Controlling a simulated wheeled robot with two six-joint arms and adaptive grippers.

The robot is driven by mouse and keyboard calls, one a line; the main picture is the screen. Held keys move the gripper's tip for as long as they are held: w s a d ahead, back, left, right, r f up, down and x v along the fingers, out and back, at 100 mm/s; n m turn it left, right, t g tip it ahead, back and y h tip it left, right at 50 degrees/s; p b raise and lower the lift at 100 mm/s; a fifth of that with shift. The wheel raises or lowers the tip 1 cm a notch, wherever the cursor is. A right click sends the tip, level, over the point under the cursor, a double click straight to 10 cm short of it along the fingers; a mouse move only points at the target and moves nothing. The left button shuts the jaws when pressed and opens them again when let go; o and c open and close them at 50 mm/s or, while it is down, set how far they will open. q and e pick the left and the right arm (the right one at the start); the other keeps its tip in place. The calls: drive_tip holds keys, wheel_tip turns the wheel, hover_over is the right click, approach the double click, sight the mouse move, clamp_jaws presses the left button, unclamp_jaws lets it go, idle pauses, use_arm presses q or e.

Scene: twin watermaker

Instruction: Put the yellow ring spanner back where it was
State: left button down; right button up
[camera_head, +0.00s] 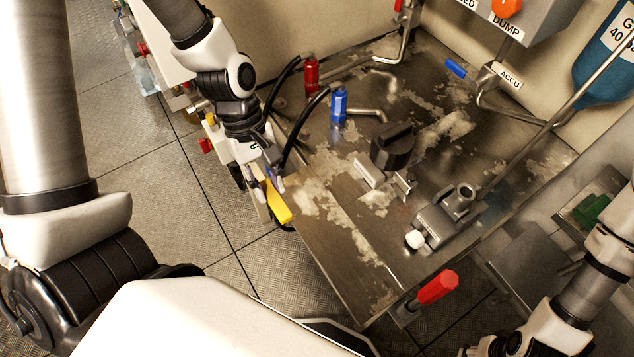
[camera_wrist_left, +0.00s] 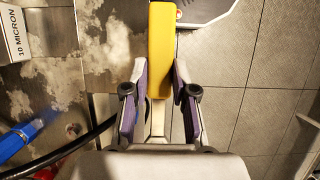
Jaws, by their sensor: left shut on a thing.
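The yellow ring spanner (camera_head: 278,203) hangs at the left edge of the metal worktop (camera_head: 330,240) in the head view, its yellow part pointing toward the lower right. My left gripper (camera_head: 270,178) is shut on it. In the left wrist view the yellow part (camera_wrist_left: 161,50) reaches up beyond the fingers of my left gripper (camera_wrist_left: 159,90), and a pale narrower part runs down between them. The spanner's ring cannot be made out. My right arm enters at the lower right of the head view, but its gripper is not in view.
A red bottle-like fitting (camera_head: 311,72) and a blue one (camera_head: 339,104) stand on the worktop with black hoses. A black knob (camera_head: 392,145) and a grey valve block (camera_head: 450,215) stand further right. A red handle (camera_head: 437,287) juts from the front edge. Tiled floor lies open at left.

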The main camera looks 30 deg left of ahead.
use_arm(q)
drive_tip(key=b, duration=0.2)
hover_over(319, 198)
drive_tip(key=a, duration=0.1)
drive_tip(key=shift+w+a+f, duration=0.2)
drive_tip(key=shift+w+f, duration=0.05)
drive_tip(key=shift+f, duration=0.15)
wheel_tip(319, 198, down, 4)
drive_tip(key=shift+w+d+r+b, duration=0.1)
drive_tip(key=shift+r+b, duration=0.15)
drive_tip(key=shift+b, duration=0.05)
drive_tip(key=shift+d+f, duration=0.1)
drive_tip(key=shift+f, duration=0.05)
drive_tip(key=c, duration=0.9)
unclamp_jaws()
drive_tip(key=shift+c, duration=0.2)
drive_tip(key=shift+r, duration=0.3)
drive_tip(key=p+v, duration=0.2)
drive_tip(key=v, duration=0.9)
drive_tip(key=shift+r+p, duration=0.35)
